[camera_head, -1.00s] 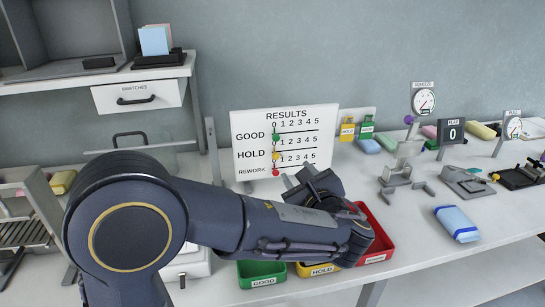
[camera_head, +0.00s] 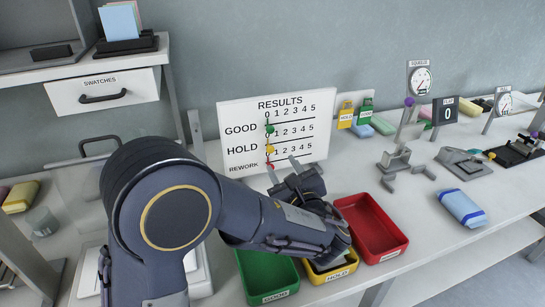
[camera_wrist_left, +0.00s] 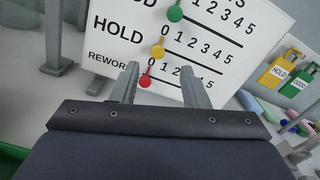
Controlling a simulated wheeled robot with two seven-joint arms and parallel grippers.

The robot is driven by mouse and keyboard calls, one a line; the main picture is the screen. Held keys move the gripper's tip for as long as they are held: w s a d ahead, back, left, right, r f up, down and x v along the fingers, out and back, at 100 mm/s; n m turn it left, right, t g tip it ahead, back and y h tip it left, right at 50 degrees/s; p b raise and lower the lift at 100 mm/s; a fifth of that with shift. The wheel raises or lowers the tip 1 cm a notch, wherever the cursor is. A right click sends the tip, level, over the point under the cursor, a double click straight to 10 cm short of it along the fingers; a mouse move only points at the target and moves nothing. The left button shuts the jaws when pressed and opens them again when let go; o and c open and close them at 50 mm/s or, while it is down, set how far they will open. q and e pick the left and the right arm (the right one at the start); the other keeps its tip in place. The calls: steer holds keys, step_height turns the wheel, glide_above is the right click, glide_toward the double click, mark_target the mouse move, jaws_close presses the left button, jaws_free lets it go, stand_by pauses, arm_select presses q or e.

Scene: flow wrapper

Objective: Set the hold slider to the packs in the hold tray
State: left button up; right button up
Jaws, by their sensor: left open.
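The results board (camera_head: 300,140) stands upright on the bench with GOOD, HOLD and REWORK rows. The yellow hold slider knob (camera_head: 270,149) is at the 0 end of its row; it also shows in the left wrist view (camera_wrist_left: 158,51). My left gripper (camera_head: 282,166) is open and empty in front of the board's lower edge. In the left wrist view its fingers (camera_wrist_left: 160,75) point at the board, with the yellow knob just above and between their tips. The yellow hold tray (camera_head: 337,272) is partly under my left arm, so its contents are mostly hidden. My right gripper is out of view.
A green knob (camera_head: 269,129) and a red knob (camera_wrist_left: 146,82) sit at the 0 ends of their rows. A green tray (camera_head: 268,295) and an empty-looking red tray (camera_head: 393,247) flank the hold tray. A blue pack (camera_head: 460,207) lies at right on the bench.

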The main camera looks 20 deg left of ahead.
mark_target(272, 151)
arm_select(q)
steer(key=x, duration=0.5)
steer(key=f+x, duration=0.1)
steer(key=x, duration=0.1)
steer(key=shift+w+a+p, duration=0.15)
steer(key=shift+w+p, duration=0.05)
steer(key=shift+p, duration=0.1)
jaws_close()
